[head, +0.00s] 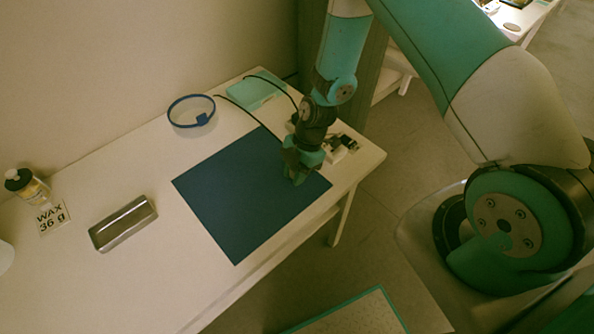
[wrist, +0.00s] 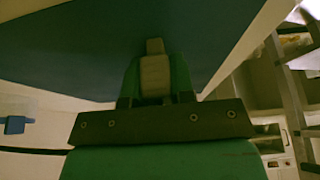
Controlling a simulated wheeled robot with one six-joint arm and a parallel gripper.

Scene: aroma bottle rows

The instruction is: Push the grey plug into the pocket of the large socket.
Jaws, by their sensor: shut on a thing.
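My gripper (head: 301,168) is low over the right part of the dark blue mat (head: 235,200). In the wrist view its green fingers (wrist: 156,78) are shut on a grey plug (wrist: 155,66), whose narrower end sticks out past the fingertips towards the mat. In the head view the plug is hidden by the fingers, and I cannot tell whether it touches anything. A small group of white and black blocks (head: 341,148) sits just right of my gripper, partly behind it. I cannot tell whether one of them is the large socket, and I see no pocket.
A blue-rimmed ring (head: 191,111) and a teal box (head: 256,93) lie at the back of the white table (head: 160,275). A metal tin (head: 123,223), a card marked WAX 36 g (head: 52,218) and an amber bottle (head: 27,187) stand left. Most of the mat is clear.

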